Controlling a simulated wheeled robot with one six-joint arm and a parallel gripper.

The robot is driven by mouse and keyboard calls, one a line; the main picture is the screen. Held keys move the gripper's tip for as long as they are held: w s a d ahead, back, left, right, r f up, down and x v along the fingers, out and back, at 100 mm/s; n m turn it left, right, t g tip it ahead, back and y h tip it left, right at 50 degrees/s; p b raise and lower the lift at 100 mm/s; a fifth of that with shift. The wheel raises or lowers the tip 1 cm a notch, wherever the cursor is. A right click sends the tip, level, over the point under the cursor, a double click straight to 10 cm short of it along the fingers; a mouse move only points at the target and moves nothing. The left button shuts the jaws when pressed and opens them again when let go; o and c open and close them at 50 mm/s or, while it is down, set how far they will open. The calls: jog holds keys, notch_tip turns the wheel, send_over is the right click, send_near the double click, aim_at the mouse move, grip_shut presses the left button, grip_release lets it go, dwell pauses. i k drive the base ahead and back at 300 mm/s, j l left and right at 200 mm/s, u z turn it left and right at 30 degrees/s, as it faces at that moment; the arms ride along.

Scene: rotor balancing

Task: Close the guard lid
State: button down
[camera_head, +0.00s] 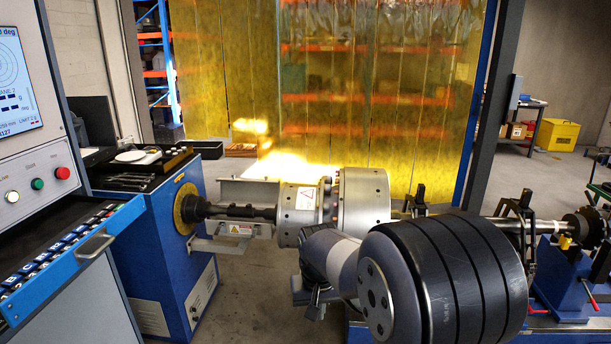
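The guard lid appears to be the grey panel (248,191), which stands raised behind the drive shaft (238,212). My arm fills the lower middle of the picture, in front of the machine. A small dark part (315,298) under its left end may be my gripper. It is low and to the right of the lid, apart from it. Its fingers are too hidden to tell open from shut.
A blue drive housing (170,250) stands left of the lid, with a tool tray (135,165) on top. Silver drums (362,200) sit on the shaft line to the right. A control cabinet (40,170) with an open drawer (65,255) is at far left. Yellow curtains (370,110) hang behind.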

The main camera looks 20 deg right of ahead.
aim_at(261, 193)
jog(key=i+j+z, duration=0.25)
jog(key=i, duration=0.15)
jog(key=i+j+z, duration=0.1)
jog(key=i+z, duration=0.15)
jog(key=i, duration=0.2)
jog(key=i+j+z, duration=0.25)
jog(key=i+j, duration=0.6)
jog(key=i, duration=0.15)
jog(key=i+j, duration=0.55)
jog(key=i, duration=0.15)
jog(key=i+j, duration=0.6)
jog(key=i, duration=0.15)
